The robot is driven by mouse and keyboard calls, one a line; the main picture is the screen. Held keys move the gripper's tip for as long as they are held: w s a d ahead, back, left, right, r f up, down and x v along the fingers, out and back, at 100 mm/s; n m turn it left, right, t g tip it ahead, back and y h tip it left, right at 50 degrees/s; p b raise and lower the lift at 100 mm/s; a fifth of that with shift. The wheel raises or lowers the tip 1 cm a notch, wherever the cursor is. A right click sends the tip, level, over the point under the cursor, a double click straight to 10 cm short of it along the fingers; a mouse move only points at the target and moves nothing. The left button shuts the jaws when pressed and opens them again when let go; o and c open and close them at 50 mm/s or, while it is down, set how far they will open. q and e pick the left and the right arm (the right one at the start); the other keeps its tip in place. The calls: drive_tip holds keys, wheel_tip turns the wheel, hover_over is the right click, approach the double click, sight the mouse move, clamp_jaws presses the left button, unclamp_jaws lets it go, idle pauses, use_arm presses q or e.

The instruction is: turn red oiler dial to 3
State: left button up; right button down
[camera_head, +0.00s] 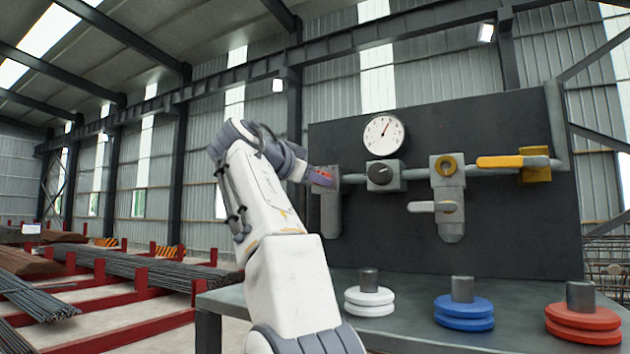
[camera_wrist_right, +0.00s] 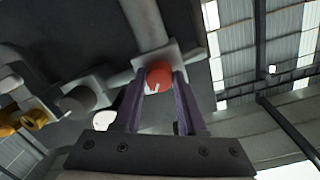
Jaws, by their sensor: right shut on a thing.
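The red oiler dial (camera_wrist_right: 160,74) is in the right wrist view, round with a white mark on its face. Its number scale is too small to read. My right gripper (camera_wrist_right: 160,88) is shut on the dial, a finger at each side. In the head view the gripper (camera_head: 320,176) is at the left end of the pipe, above the grey oiler body (camera_head: 331,212), and mostly hides the dial. My left gripper is not in view.
A dark panel carries a round gauge (camera_head: 384,135), a black knob (camera_head: 380,174), a yellow ring fitting (camera_head: 446,166) and a yellow lever (camera_head: 500,162). White (camera_head: 370,301), blue (camera_head: 464,312) and red (camera_head: 583,322) disc stacks stand on the bench (camera_head: 420,287) below.

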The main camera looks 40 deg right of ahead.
drive_tip(key=shift+m, duration=0.8)
drive_tip(key=shift+c, duration=2.3)
unclamp_jaws()
drive_tip(key=shift+a, duration=0.15)
drive_tip(key=b+v, duration=0.1)
drive_tip(key=v, duration=0.9)
drive_tip(key=shift+s+a, duration=0.1)
drive_tip(key=shift+s, duration=0.05)
